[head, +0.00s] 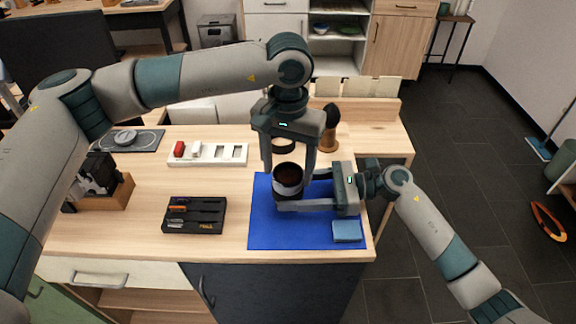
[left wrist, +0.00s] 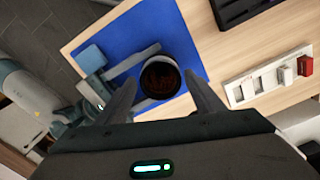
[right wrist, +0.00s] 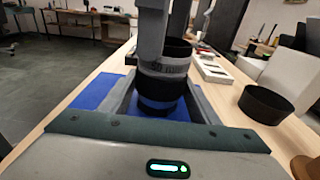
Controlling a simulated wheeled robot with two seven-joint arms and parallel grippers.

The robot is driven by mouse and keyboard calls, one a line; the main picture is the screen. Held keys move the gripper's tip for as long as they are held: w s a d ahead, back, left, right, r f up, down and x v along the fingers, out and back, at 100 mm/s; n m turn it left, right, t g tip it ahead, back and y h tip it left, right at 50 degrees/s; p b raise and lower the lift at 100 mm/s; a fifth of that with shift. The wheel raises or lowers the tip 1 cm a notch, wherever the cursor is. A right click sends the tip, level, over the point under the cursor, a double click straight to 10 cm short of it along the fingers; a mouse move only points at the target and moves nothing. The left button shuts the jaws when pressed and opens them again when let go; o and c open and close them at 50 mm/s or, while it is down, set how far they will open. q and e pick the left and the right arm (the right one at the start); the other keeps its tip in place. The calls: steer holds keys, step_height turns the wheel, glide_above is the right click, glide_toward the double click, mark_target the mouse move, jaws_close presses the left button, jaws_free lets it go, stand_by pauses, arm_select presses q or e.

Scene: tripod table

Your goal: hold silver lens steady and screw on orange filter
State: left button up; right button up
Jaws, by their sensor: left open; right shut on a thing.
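The silver lens (head: 287,186), a dark cylinder with a silver band, stands upright over the blue mat; the band shows in the right wrist view (right wrist: 163,66). My right gripper (right wrist: 160,97) is shut around its lower body from the right. A dark reddish-brown glass disc, apparently the orange filter (left wrist: 161,79), shows inside the black rim at the lens's top. I cannot tell whether it is fully seated. My left gripper (head: 288,172) points down from above, open, with a finger on each side of the lens top; it also shows in the left wrist view (left wrist: 160,84).
The blue mat (head: 267,225) bears a light-blue cloth or block (head: 346,231). A black tray (head: 195,215) and a white holder (head: 208,154) with a red piece are left. A black ring (right wrist: 266,103) and a wooden-handled brush (head: 330,127) stand behind the lens.

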arm_select(q)
steer(key=shift+n, duration=1.5)
steer(key=shift+n, duration=1.5)
steer(key=shift+d, duration=0.1)
steer(key=shift+n, duration=1.5)
